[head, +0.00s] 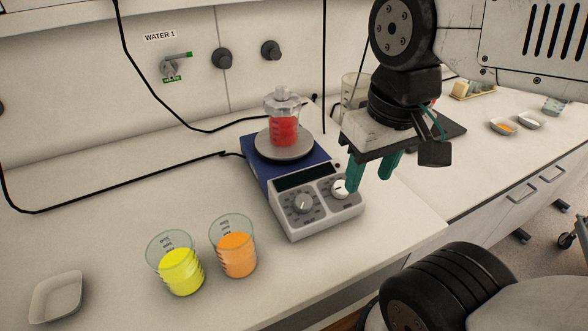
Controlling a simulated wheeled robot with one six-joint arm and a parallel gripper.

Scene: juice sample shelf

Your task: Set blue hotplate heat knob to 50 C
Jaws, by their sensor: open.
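The blue hotplate (257,173) stands on the white bench, its grey front panel facing the bench edge. The panel has a dark display (306,176), a left knob (303,203) and a right knob (340,188). Which knob is for heat cannot be read. A stoppered flask of red liquid (284,130) stands on the hotplate's round top plate (266,150). My gripper (373,181) has two green fingers, apart and empty, pointing down just right of the right knob. One finger overlaps that knob's right side in the picture; whether they touch is unclear.
Beakers of yellow (181,272) and orange liquid (238,262) stand left of the hotplate's front. An empty white dish (56,297) lies at far left. A glass beaker (350,92) is behind my gripper. Black cables run along the wall. Small dishes (503,126) lie at right.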

